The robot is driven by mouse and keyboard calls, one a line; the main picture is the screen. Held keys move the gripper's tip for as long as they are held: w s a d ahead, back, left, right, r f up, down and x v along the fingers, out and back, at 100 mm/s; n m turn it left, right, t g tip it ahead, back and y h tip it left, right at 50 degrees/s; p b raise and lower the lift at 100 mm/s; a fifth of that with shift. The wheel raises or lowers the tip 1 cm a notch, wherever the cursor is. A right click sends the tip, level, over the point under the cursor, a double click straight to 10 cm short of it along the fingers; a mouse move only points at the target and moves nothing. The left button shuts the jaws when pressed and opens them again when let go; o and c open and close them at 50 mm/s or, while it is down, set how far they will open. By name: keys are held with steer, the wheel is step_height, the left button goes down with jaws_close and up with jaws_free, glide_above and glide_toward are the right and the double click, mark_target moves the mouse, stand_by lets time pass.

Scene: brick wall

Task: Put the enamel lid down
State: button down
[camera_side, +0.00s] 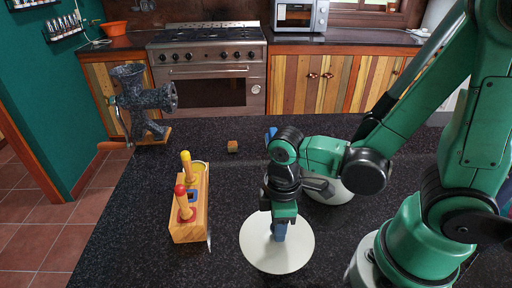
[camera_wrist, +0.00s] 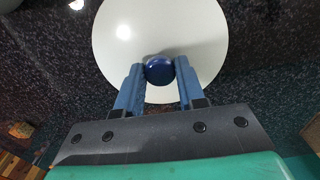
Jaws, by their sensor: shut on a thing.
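The enamel lid (camera_side: 262,250) is a round, cream-white disc with a dark blue knob. In the side view it is at the front middle of the dark speckled counter, below my gripper (camera_side: 280,230). In the wrist view the lid (camera_wrist: 190,35) fills the upper middle, and my gripper (camera_wrist: 160,75) has its two blue fingers shut on the knob (camera_wrist: 159,70). The lid looks level. I cannot tell whether its underside touches the counter. A white round vessel (camera_side: 329,192) stands just behind and right of the lid, partly hidden by my arm.
A wooden block with red and yellow pegs (camera_side: 187,215) stands left of the lid. A dark grinder (camera_side: 143,100) stands at the far left, and a small wooden cube (camera_side: 232,146) lies farther back. The counter (camera_side: 120,235) is bare at the front left.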

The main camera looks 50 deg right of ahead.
steer(key=c, duration=0.5)
jaws_free()
steer(key=shift+f, duration=0.1)
step_height(320, 180, up, 12)
steer(key=w+d+m+t, duration=0.2)
steer(key=m, duration=0.1)
steer(key=w+d+m+t, duration=0.1)
steer(key=w+m+t, duration=0.1)
steer(key=m, duration=0.1)
steer(key=w+d+m+t, duration=0.2)
steer(key=m+t, duration=0.1)
steer(key=shift+d, duration=0.3)
